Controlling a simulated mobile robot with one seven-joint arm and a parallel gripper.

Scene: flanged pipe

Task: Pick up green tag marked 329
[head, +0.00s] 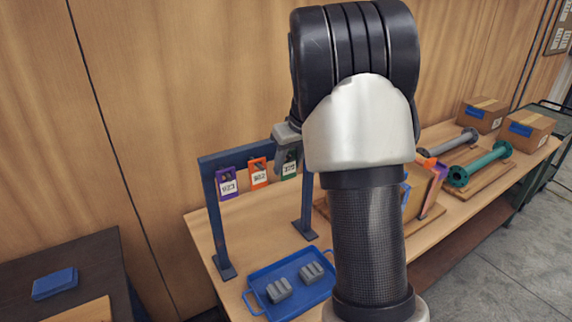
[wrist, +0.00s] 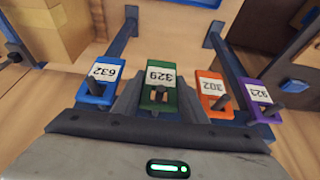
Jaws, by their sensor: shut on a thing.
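The green tag marked 329 (wrist: 158,87) is in the middle of the wrist view, between the grey fingers of my gripper (wrist: 158,98), which is shut on it.
An orange tag (wrist: 212,92) and a purple tag (wrist: 263,95) hang to the right in the wrist view. A blue tag marked 632 (wrist: 98,83) is close on the left. A blue tray (head: 262,275) with grey blocks sits below. Flanged pipes (head: 480,165) and boxes lie farther right.

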